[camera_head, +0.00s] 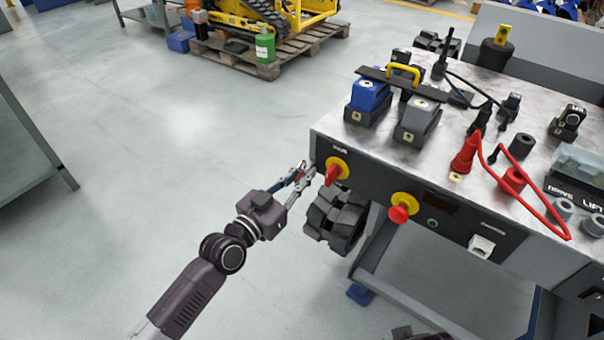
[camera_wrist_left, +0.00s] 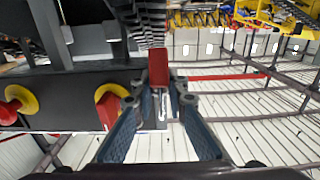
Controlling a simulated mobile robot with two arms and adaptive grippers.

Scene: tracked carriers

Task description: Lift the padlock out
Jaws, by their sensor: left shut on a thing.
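My left gripper (camera_head: 304,174) is in front of the left end of the bench's front panel, close to a red switch handle (camera_head: 333,173) on a yellow disc. In the left wrist view, the gripper (camera_wrist_left: 160,92) is shut on the padlock (camera_wrist_left: 158,68), which has a red body and a pale metal part below it. The padlock is between the fingertips, beside the switch's red handle (camera_wrist_left: 108,108), with a visible gap between them. In the head view the fingers mostly hide the padlock. My right gripper is not in view.
A second red switch (camera_head: 401,209) on yellow sits farther right on the panel. The bench top (camera_head: 455,155) carries blue and grey connector blocks and a red cable. A black track (camera_head: 337,217) is below the panel. The floor to the left (camera_head: 160,130) is clear.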

